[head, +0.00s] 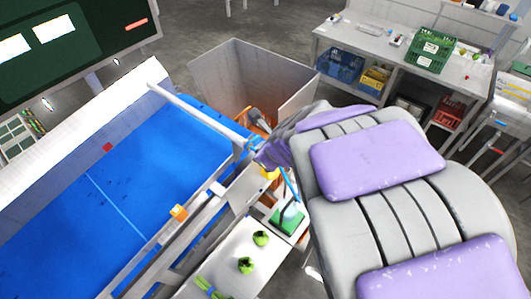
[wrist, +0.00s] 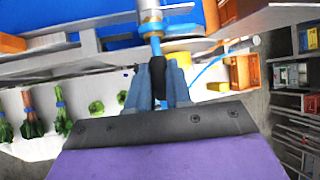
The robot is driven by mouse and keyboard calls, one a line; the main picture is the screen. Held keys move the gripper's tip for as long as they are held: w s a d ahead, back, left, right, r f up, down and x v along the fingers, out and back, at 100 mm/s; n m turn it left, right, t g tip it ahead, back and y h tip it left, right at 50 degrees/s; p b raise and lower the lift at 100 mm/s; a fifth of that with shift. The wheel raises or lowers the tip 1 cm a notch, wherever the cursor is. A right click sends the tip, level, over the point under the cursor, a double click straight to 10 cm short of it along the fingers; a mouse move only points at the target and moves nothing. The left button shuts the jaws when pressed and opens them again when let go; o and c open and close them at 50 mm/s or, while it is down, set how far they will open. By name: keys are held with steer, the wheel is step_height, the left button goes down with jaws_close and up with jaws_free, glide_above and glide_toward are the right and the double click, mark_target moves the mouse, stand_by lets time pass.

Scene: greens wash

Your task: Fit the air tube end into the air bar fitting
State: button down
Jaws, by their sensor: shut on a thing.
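The air bar is a pale pipe (head: 200,112) over the blue wash tank in the head view. My gripper (wrist: 159,82) is shut on the blue air tube, whose end (wrist: 155,46) points up at the fitting. The tube end and fitting look in line and meet in the picture; I cannot tell whether the end is inside. In the head view, my gripper (head: 258,148) is at the pipe's near end, partly hidden by my arm, and the tube (head: 292,187) hangs beside it.
The blue-floored tank (head: 60,220) lies left. A grey open-topped bin (head: 235,85) stands behind the gripper. A pale counter (head: 228,278) with greens is at the front, near a green item (head: 288,219). A workbench (head: 385,48) with crates is at the back right.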

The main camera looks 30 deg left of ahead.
steer(key=shift+a+r, duration=0.1)
steer(key=shift+a, duration=0.4)
